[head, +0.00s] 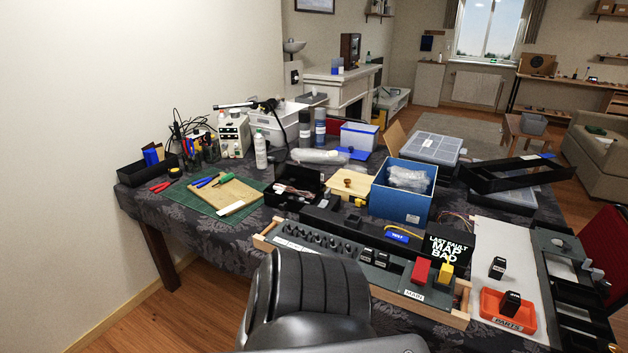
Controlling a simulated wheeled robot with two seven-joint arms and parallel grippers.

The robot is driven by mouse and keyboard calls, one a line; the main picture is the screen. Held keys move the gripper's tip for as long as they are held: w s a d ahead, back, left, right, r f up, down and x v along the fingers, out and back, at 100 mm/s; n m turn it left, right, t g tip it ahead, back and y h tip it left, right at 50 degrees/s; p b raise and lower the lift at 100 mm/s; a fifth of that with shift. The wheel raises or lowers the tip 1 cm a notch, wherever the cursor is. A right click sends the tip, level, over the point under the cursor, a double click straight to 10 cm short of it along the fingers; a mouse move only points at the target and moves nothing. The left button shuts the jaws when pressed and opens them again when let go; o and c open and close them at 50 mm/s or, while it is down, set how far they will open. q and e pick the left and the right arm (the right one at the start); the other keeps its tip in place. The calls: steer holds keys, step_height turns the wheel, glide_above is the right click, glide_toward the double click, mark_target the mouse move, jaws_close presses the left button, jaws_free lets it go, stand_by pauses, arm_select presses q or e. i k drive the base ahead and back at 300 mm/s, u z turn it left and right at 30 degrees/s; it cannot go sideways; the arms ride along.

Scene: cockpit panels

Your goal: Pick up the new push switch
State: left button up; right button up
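A small black switch (511,302) with a pale top sits in an orange tray (485,308) labelled PARTS, at the right front of the table. A similar black switch (497,267) stands on the white board just behind the tray. The frame does not show for certain which one is the new push switch. Neither of my grippers is in view.
A switch panel (340,262) in a wooden frame lies left of the tray, with a red block (420,271) and a yellow block (445,271) on it. A black sign (447,247) stands behind. A large dark ribbed shape covers the bottom centre.

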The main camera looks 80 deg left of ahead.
mark_target(496, 272)
steer(key=u, duration=1.4)
